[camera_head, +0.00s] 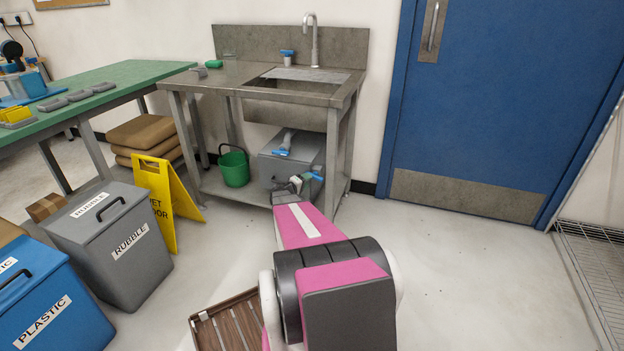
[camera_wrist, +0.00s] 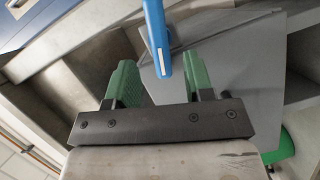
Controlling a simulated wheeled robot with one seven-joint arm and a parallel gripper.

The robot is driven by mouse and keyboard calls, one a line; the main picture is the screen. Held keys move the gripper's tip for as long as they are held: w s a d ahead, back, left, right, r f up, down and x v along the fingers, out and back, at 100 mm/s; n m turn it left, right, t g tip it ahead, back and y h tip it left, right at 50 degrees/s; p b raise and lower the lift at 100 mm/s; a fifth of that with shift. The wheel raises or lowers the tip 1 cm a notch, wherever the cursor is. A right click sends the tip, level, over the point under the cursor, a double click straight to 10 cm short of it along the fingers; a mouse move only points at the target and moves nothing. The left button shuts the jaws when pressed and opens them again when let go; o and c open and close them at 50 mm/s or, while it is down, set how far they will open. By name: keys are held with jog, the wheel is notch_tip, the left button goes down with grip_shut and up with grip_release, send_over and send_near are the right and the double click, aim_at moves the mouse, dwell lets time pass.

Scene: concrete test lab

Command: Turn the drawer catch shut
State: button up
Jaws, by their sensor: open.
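The grey drawer unit (camera_head: 277,165) stands on the low shelf under the sink. A blue lever (camera_head: 314,176), which looks like the drawer catch, shows at its front beside my gripper (camera_head: 299,184). In the wrist view a blue lever (camera_wrist: 156,38) with a pale stripe reaches down from the top edge, its end between the green fingertips of my gripper (camera_wrist: 161,72). The fingers are apart, with a gap on both sides of the lever. Whether either finger touches it I cannot tell. My arm hides part of the unit's front in the head view.
The steel sink table's (camera_head: 337,150) legs and top frame the space.

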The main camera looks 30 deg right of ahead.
aim_at(314, 176)
jog(key=shift+x, duration=2.65)
jog(key=shift+s, duration=0.1)
